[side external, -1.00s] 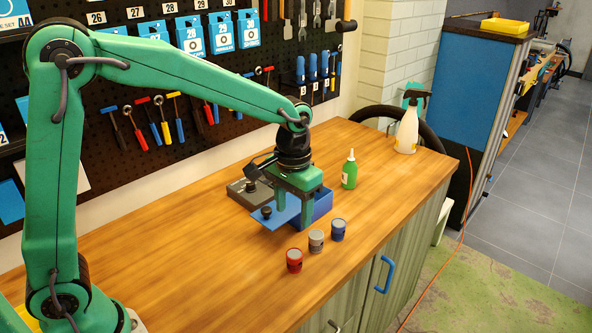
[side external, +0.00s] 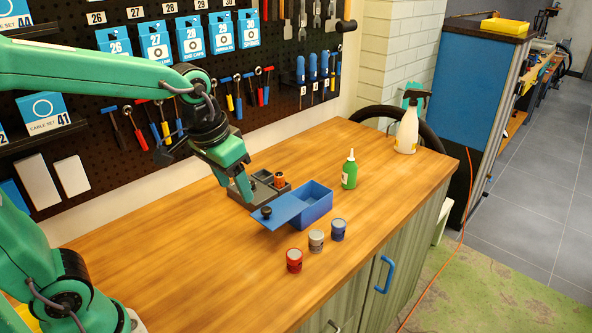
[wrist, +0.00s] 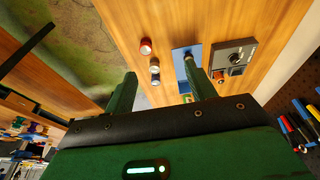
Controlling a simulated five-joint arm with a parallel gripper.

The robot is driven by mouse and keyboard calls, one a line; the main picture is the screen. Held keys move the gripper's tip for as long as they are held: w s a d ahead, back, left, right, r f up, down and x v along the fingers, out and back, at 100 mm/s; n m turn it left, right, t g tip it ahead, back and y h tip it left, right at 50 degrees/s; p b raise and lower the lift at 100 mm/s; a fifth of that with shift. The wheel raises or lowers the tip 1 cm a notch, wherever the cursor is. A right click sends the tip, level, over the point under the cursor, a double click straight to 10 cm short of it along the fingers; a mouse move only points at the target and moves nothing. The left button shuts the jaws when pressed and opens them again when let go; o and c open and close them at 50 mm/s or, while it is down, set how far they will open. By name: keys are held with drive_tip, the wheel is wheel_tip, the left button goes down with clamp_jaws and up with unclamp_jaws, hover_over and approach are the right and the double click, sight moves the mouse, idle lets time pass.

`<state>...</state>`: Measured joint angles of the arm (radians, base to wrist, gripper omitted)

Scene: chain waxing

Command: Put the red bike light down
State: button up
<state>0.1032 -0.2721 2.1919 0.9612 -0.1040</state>
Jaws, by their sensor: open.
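A small red can with a grey top (side external: 294,260) stands upright on the bench; I cannot tell whether it is the bike light. It also shows in the wrist view (wrist: 146,47). My gripper (side external: 241,192) is open, tilted and apparently empty. It is left of a blue box (side external: 318,212), apart from the red can.
A grey can (side external: 316,241) and a blue can (side external: 338,230) stand beside the red one. Behind the lid is a grey unit (side external: 250,178) with a dial and an orange-brown piece in it. A green bottle (side external: 349,172) stands to the right. The bench's left front is clear.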

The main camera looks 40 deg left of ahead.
drive_tip(key=s+a+t, duration=0.2)
drive_tip(key=s+a, duration=0.1)
drive_tip(key=s, duration=0.6)
drive_tip(key=shift+a+r+t, duration=0.15)
drive_tip(key=shift+r+t, duration=0.15)
drive_tip(key=shift+r, duration=0.05)
drive_tip(key=shift+s, duration=0.1)
